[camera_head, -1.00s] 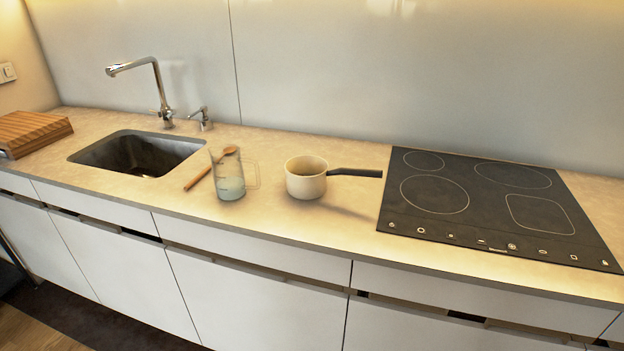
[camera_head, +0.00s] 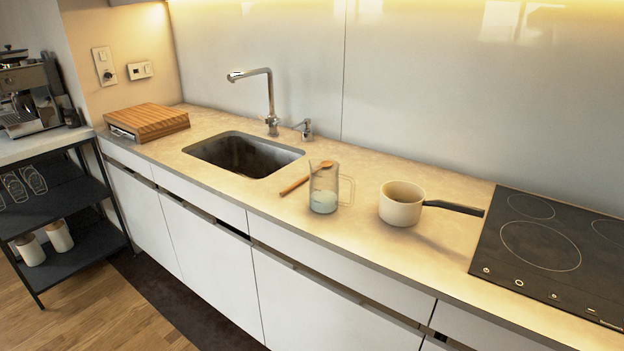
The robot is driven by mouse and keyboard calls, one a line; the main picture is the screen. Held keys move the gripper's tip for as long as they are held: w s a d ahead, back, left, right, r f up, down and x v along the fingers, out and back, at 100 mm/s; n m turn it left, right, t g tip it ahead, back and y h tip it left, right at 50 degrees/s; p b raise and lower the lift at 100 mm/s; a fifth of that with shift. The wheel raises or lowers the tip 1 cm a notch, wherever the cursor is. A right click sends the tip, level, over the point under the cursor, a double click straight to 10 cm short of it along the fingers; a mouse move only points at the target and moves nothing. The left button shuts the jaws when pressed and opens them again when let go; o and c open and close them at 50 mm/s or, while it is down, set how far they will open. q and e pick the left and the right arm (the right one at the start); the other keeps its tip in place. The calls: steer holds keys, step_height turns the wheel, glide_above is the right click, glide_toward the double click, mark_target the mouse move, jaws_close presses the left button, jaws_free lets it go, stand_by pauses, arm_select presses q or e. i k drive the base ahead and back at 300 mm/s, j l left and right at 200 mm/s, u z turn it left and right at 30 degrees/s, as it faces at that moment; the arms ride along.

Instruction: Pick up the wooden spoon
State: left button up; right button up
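The wooden spoon (camera_head: 294,185) lies on the counter between the sink and the saucepan. Its handle points toward the front left, and its bowl end shows at or behind the rim of a clear glass jug (camera_head: 323,193). I cannot tell whether the spoon touches the jug. The jug stands upright with a pale content at its bottom and a handle on its right. Neither of my grippers is in view.
A cream saucepan (camera_head: 400,207) stands right of the jug, its dark handle reaching toward the black cooktop (camera_head: 541,246). The sink (camera_head: 246,156) with its faucet (camera_head: 270,101) is left of the spoon. A wooden board (camera_head: 148,121) lies at the far left, beside a dark shelf cart (camera_head: 62,205).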

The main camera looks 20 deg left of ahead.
mark_target(300, 181)
steer(key=i+j+z, duration=0.35)
steer(key=j, duration=0.35)
steer(key=i+j+z, duration=0.15)
steer(key=j, duration=0.25)
steer(key=i+l, duration=0.05)
steer(key=i, duration=0.05)
